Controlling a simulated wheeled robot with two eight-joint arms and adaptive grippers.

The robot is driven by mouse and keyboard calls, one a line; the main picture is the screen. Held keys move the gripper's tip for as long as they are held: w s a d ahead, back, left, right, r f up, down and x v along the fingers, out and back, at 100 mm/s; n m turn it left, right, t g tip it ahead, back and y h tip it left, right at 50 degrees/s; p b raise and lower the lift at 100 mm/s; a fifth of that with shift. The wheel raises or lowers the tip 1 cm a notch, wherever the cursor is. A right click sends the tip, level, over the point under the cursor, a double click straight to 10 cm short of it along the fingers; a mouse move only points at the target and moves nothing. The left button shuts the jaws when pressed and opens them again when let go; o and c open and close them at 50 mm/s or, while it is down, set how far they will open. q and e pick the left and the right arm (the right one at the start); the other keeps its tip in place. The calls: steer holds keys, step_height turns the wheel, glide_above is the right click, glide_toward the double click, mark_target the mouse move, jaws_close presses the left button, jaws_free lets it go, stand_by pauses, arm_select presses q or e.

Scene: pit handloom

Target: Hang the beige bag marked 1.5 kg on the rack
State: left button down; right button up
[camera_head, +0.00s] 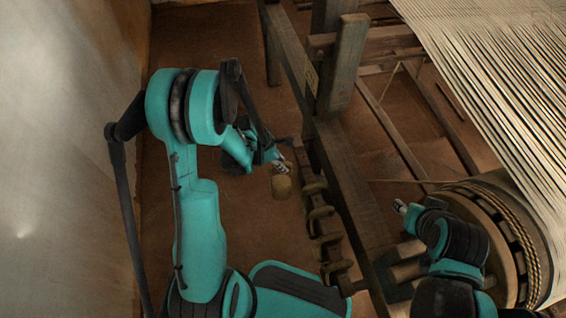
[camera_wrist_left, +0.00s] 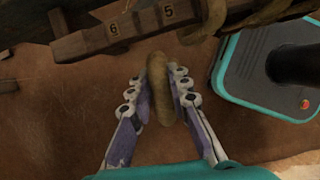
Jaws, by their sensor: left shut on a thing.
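My left gripper (camera_head: 282,167) is shut on a tan, rounded bag (camera_head: 282,188), which hangs below its fingertips, left of the rack. In the left wrist view the left gripper (camera_wrist_left: 161,92) has its two fingers on either side of the bag's thick, ring-like upper part (camera_wrist_left: 158,68). No weight mark can be read on it. The rack (camera_head: 306,160) is a wooden rail with several tan ring-like pieces along it. In the left wrist view the rail (camera_wrist_left: 85,40) bears the numbers 6 and 5. My right gripper (camera_head: 400,206) is small and partly hidden beside the loom's roller.
A wooden post (camera_head: 343,65) rises behind the rack. The loom's roller (camera_head: 500,225) with rope and pale warp threads (camera_head: 500,60) fills the right side. A pale wall (camera_head: 70,150) stands at left.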

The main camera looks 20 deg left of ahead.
arm_select(q)
steer(key=shift+d+f+n, duration=0.1)
steer(key=shift+n, duration=0.3)
steer(key=shift+w+d+f, duration=0.15)
steer(key=shift+w+d, duration=0.75)
steer(key=shift+d, duration=0.45)
steer(key=shift+w+d+f, duration=0.2)
steer(key=shift+w+d, duration=0.75)
steer(key=shift+d, duration=0.4)
steer(key=shift+w+d+f, duration=0.15)
steer(key=shift+w+d, duration=0.75)
steer(key=shift+d, duration=0.45)
steer(key=shift+f, duration=1.15)
steer(key=shift+f, duration=0.3)
steer(key=c, duration=1.3)
jaws_free()
